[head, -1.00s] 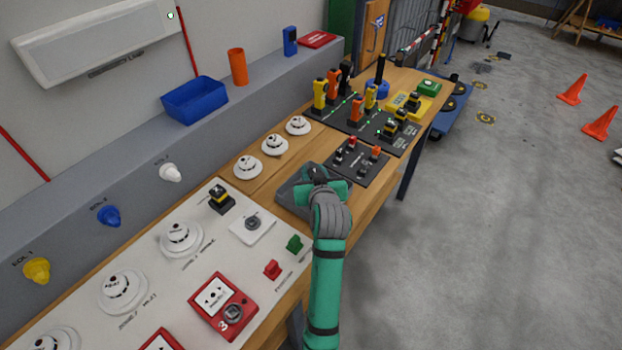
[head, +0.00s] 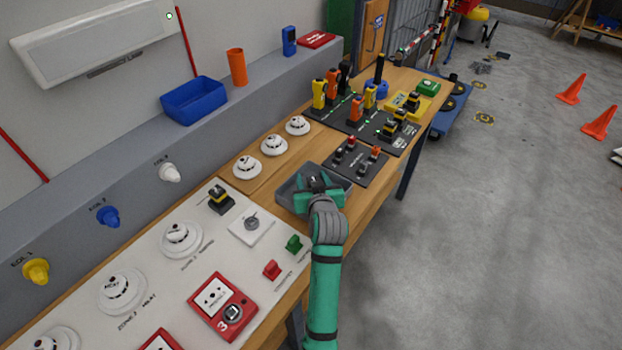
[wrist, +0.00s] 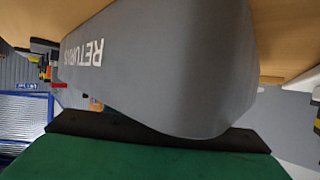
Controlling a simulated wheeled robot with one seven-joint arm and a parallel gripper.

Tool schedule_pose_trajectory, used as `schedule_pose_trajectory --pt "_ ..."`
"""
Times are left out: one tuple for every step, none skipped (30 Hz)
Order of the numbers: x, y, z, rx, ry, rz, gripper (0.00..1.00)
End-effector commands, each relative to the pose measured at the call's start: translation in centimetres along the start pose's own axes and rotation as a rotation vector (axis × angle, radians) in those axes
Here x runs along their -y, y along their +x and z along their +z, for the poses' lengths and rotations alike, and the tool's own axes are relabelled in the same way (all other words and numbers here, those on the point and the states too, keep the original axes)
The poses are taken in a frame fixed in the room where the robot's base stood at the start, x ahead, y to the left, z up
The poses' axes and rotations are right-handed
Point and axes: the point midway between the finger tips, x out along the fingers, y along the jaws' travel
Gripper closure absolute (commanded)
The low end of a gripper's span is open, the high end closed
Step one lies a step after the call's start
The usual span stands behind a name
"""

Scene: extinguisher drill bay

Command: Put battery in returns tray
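The grey returns tray (head: 286,191) sits on the wooden bench. Its wall (wrist: 160,70) fills much of the wrist view, with RETURNS lettering upside down. My green gripper (head: 319,186) is at the tray's near right part, over or in it; the arm hides that side. A small dark shape shows by the gripper, too unclear to name. The wrist view shows a green surface and a dark strip below the tray wall, but no clear fingertips. I cannot tell whether the gripper holds anything. No battery can be surely identified; a black-and-yellow block (head: 221,200) stands on the white panel.
A dark board (head: 360,163) with small red and orange blocks lies just beyond the tray. Charging stands with yellow and orange handsets (head: 319,95) are farther back. White detectors (head: 274,145) line the bench left of the tray. The floor at right is clear up to the cones (head: 600,123).

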Motion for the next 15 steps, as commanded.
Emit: schedule_pose_trajectory --pt "-0.1 0.0 0.0 0.0 0.0 0.001 0.53" --pt "-0.1 0.0 0.0 0.0 0.0 0.001 0.53" --pt "-0.1 0.0 0.0 0.0 0.0 0.001 0.53" --pt "-0.1 0.0 0.0 0.0 0.001 0.001 0.53" --pt "-0.1 0.0 -0.1 0.0 0.0 0.001 0.53" --pt "-0.1 -0.1 -0.2 -0.001 0.0 0.002 0.53" --pt "-0.1 -0.1 -0.3 -0.001 0.001 0.002 0.53" --pt "-0.1 -0.3 -0.3 -0.001 0.001 0.002 0.53" --pt "-0.1 -0.7 -0.3 -0.001 0.001 0.002 0.53" --pt "-0.1 -1.0 -0.3 -0.001 0.001 0.002 0.53" --pt "-0.1 -1.4 -0.3 0.0 0.001 0.002 0.53" --pt "-0.1 -2.1 -0.3 -0.002 0.001 0.002 0.53" --pt "-0.1 -2.6 -0.2 -0.001 0.001 0.002 0.53" --pt "-0.1 -3.2 -0.3 -0.001 0.001 0.002 0.53" --pt "-0.1 -4.0 -0.3 -0.002 0.001 0.002 0.53"
